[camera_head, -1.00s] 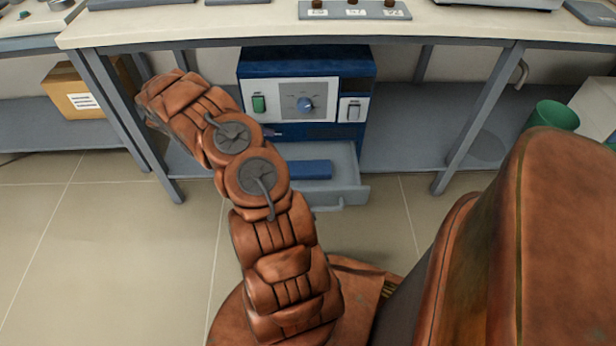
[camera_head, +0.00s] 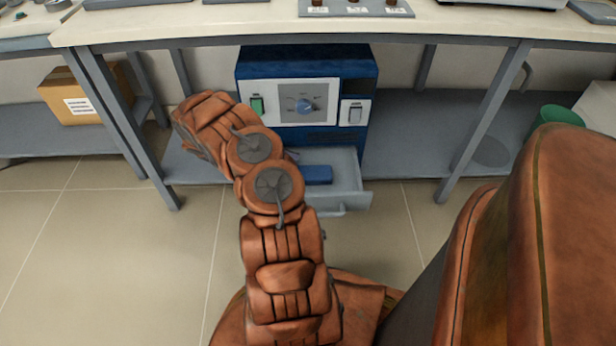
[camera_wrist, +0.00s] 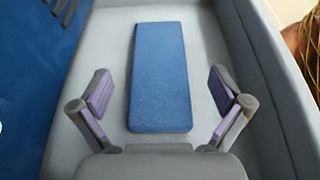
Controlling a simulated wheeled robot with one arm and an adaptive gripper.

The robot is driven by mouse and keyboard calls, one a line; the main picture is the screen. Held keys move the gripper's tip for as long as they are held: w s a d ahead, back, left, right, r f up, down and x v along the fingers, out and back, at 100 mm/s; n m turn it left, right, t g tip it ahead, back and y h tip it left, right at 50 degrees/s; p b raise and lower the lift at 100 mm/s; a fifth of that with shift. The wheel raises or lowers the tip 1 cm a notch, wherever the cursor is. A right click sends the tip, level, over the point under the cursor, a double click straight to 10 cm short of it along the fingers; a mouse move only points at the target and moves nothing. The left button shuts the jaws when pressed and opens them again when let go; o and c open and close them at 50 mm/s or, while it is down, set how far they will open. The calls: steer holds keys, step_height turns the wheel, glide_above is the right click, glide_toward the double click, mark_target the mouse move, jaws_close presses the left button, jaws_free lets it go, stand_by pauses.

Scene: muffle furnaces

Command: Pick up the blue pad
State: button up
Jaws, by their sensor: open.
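The blue pad (camera_wrist: 160,80) is a flat rectangular block lying on the floor of a grey open drawer (camera_wrist: 215,55). In the head view the pad (camera_head: 318,175) shows partly beside my arm, inside the drawer (camera_head: 352,190). My gripper (camera_wrist: 160,92) is open in the wrist view. Its two purple-padded fingers stand apart on either side of the pad's near half, with a gap to each side. The gripper's fingers are hidden behind my arm in the head view.
The drawer's side walls rise close around my gripper. The blue furnace (camera_head: 305,90) with its knob and switches stands just behind the drawer, under the white bench (camera_head: 440,25). A cardboard box (camera_head: 85,98) sits left; a green bin (camera_head: 558,116) is right.

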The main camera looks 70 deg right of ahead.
mark_target(310, 173)
steer(key=x, duration=0.1)
steer(key=b+x, duration=0.1)
steer(key=x, duration=0.1)
steer(key=shift+s+d+f+b, duration=0.15)
steer(key=shift+f+b, duration=0.15)
steer(key=shift+f, duration=0.05)
steer(key=shift+s+d+f, duration=0.15)
steer(key=shift+s+d, duration=0.15)
steer(key=shift+s, duration=0.25)
steer(key=c, duration=1)
